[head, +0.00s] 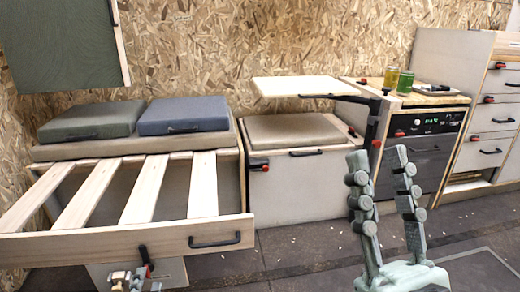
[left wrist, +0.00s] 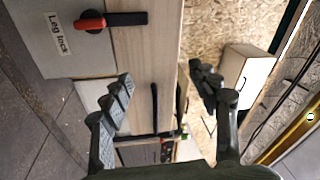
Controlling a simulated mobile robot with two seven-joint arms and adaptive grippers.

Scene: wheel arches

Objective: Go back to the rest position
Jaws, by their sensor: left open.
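My left gripper (head: 136,279) shows only partly at the bottom left of the head view, near the front of the slatted pull-out. In the left wrist view its two dark fingers (left wrist: 165,85) are spread apart with nothing held between them. The red and black leg lock handle (left wrist: 105,20) is beyond the left finger, on a panel labelled "Leg lock"; it also shows in the head view (head: 147,263). My right gripper (head: 378,153) stands upright at the right of the head view, fingers apart and empty.
The slatted pull-out (head: 110,243) extends forward at left, below green (head: 90,121) and blue (head: 183,114) cushions. A small swivel table (head: 304,87) is above the bench seat (head: 292,129). Dark floor (head: 290,250) is open in front.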

